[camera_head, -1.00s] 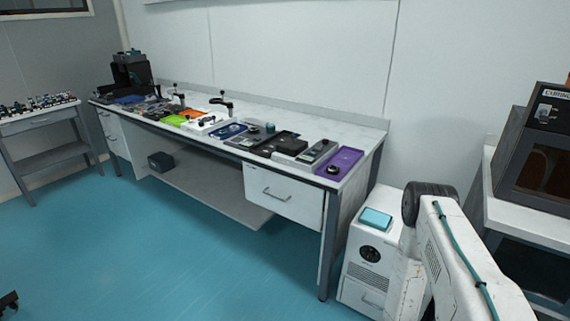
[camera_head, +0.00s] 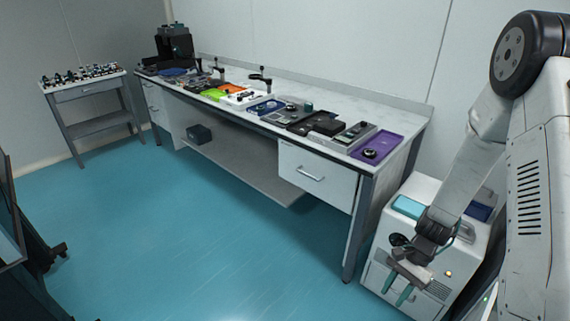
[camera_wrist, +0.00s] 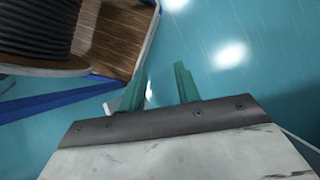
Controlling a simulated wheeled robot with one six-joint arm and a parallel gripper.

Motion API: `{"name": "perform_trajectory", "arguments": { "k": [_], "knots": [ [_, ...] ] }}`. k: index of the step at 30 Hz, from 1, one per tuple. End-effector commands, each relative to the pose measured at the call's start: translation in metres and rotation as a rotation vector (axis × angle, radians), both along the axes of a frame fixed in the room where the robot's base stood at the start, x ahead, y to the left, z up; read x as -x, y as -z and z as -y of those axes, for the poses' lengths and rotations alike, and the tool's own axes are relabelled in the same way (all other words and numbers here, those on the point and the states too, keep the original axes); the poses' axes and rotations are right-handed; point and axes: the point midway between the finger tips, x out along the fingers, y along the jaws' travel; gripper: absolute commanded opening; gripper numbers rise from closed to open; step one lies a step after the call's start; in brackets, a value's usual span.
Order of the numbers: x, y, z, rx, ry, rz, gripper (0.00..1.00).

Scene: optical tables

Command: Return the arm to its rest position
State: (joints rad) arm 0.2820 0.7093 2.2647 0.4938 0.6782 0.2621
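My gripper (camera_head: 400,287) hangs low at the lower right in the head view, pointing down in front of the white cabinet. In the wrist view its two green fingers (camera_wrist: 160,88) stand apart with nothing between them, over the blue floor. My white arm (camera_head: 470,165) is bent, with its elbow high at the right and its forearm slanting down to the gripper.
A long bench (camera_head: 345,103) with coloured trays runs along the wall. A white cabinet (camera_head: 465,257) stands behind the gripper. The wrist view shows a dark ribbed cylinder (camera_wrist: 38,28) near a wooden surface (camera_wrist: 115,35). The blue floor (camera_head: 210,235) is open at centre.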

Motion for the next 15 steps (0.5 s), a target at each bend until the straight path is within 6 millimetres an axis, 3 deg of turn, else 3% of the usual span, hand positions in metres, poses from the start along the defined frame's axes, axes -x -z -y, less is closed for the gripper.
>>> {"name": "perform_trajectory", "arguments": {
  "k": [1,6,15],
  "knots": [
    [-0.001,-0.028,-0.003,-0.014,-0.066,0.030,0.33],
    [0.011,-0.106,-0.012,-0.050,-0.282,0.095,0.33],
    [0.057,-0.220,-0.021,-0.034,-0.613,0.191,0.33]
  ]
}}
